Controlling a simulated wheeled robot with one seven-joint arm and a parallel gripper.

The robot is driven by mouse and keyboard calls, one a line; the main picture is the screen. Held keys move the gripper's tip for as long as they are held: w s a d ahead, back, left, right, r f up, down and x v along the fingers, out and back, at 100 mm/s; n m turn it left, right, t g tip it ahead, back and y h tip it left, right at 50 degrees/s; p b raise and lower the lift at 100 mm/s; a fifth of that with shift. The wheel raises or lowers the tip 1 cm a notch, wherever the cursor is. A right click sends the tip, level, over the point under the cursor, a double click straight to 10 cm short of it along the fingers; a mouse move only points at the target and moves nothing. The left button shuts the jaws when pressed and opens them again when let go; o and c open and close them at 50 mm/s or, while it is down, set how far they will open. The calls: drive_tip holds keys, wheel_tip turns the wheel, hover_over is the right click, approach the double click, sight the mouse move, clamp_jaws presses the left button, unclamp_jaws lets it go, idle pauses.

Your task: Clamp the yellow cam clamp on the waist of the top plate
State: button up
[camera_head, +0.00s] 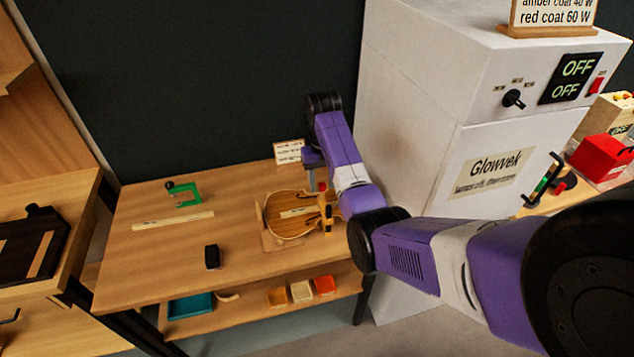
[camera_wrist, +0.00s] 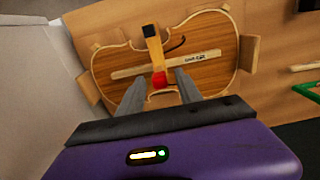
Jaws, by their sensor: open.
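The violin-shaped top plate (camera_head: 284,227) lies on the bench, and it also shows in the wrist view (camera_wrist: 222,76). The yellow cam clamp (camera_wrist: 154,50) spans the plate's waist in the wrist view. Its black end (camera_wrist: 150,31) is at the far edge, and its red part (camera_wrist: 159,80) is at the near edge. I cannot tell whether the clamp is tight. My gripper (camera_wrist: 161,78) is open, with one finger on each side of the red part, apart from it. In the head view my arm partly hides the clamp and gripper.
Wooden blocks (camera_wrist: 110,41) surround the plate, and a labelled strip (camera_wrist: 200,57) lies on it. A green clamp (camera_head: 186,188), a wooden strip (camera_head: 173,220) and a black block (camera_head: 212,257) lie left. The white cabinet (camera_head: 420,130) stands close on the right.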

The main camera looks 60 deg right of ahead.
drive_tip(key=shift+f, duration=0.55)
clamp_jaws()
